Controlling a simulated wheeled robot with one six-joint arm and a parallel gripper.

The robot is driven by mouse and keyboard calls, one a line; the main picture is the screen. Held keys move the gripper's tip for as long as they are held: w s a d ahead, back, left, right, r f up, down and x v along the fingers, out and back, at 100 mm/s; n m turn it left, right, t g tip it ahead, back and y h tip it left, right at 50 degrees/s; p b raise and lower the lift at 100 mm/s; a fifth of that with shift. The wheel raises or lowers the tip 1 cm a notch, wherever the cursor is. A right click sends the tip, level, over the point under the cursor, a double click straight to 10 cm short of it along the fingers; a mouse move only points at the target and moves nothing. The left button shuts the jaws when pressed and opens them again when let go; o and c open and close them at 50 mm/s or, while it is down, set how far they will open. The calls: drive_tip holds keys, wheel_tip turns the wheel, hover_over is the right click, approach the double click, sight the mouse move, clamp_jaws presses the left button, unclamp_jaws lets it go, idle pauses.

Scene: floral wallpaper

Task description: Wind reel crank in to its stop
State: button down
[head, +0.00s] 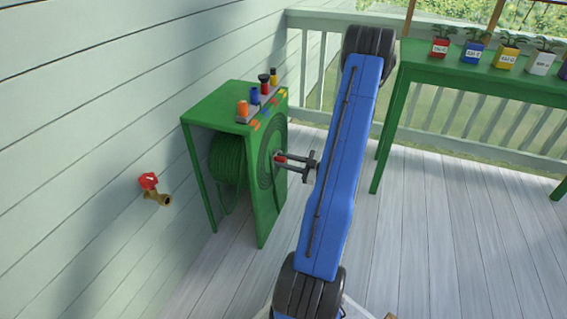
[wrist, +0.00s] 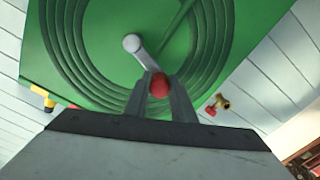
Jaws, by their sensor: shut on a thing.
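The green hose reel cabinet (head: 268,190) stands against the left wall, with coiled green hose (head: 227,158) inside. Its side panel (wrist: 215,40) carries dark curved ring markings around the crank's hub. The grey crank arm (wrist: 143,55) runs from the hub down and slightly right to a red knob (wrist: 158,86). My gripper (head: 283,161) reaches the panel from the right. Its two fingers are shut on the red knob in the wrist view (wrist: 158,92). In the head view only a little of the red knob shows between the fingers.
Several coloured nozzles (head: 255,96) stand on top of the cabinet. A brass tap with a red handle (head: 149,181) sticks out of the wall at left. A green table (head: 420,75) with several potted seedlings stands at right. The deck floor (head: 420,240) is clear.

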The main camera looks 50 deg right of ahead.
idle(0.3)
drive_tip(key=c, duration=1.5)
unclamp_jaws()
drive_tip(key=shift+d, duration=0.1)
drive_tip(key=v, duration=1.7)
drive_tip(key=shift+s, duration=0.2)
